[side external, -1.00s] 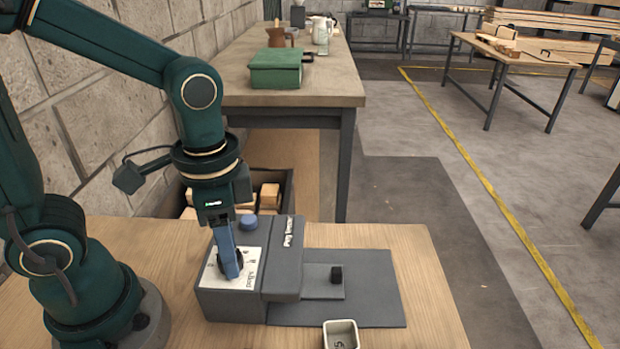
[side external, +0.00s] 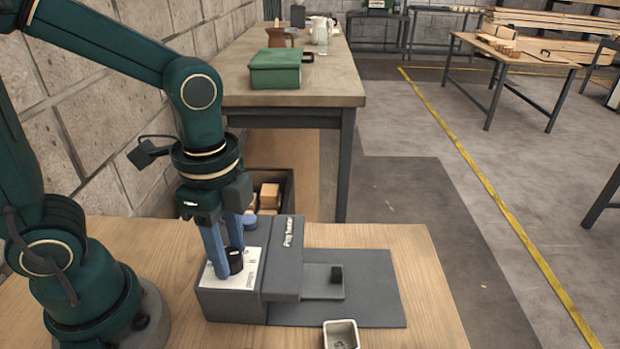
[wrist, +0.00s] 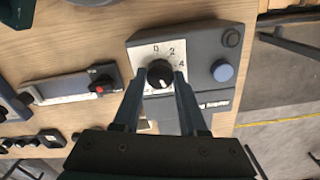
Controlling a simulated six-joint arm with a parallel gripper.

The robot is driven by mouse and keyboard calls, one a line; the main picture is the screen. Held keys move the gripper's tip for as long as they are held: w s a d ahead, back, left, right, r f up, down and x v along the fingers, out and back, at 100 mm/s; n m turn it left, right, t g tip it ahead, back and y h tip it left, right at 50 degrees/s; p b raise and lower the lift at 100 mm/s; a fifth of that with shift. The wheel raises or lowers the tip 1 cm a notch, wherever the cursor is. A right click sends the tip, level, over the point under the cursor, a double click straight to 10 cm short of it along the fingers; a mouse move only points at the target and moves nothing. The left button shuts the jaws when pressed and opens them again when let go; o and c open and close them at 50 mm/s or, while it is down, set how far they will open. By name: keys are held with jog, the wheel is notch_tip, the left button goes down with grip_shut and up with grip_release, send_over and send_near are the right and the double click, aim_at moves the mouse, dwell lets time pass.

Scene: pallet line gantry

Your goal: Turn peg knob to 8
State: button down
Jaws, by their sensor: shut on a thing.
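The peg knob is round and black. In the side external view the knob (side external: 236,260) stands on the white dial plate (side external: 252,270) of a dark grey machine (side external: 232,304). In the wrist view the knob (wrist: 160,74) sits between the fingertips, and 0, 2 and 4 show on the plate (wrist: 147,52) above and right of it. A pale mark on the knob points toward the bottom of the picture. The numbers on the lower part of the dial are hidden or unclear. My gripper (side external: 229,264) points down with both blue fingers shut on the knob.
A blue button (side external: 249,221) sits behind the dial. A crate of wooden blocks (side external: 268,194) is behind.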

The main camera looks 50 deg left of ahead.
aim_at(230, 254)
dwell(0.3)
jog(key=shift+c, duration=2.2)
grip_release()
jog(key=shift+r, duration=2.6)
jog(key=shift+s+a+r+t, duration=0.1)
jog(key=shift+a+r+t, duration=0.3)
jog(key=shift+r, duration=0.15)
jog(key=n+t, duration=0.1)
jog(key=n, duration=0.3)
jog(key=a+n+t, duration=0.1)
jog(key=n+t, duration=0.1)
jog(key=n, duration=0.2)
jog(key=a+n+t, duration=0.1)
jog(key=n, duration=0.2)
jog(key=shift+s+r+n+t, duration=0.1)
jog(key=shift+s+n+t, duration=0.2)
jog(key=shift+n+t, duration=0.1)
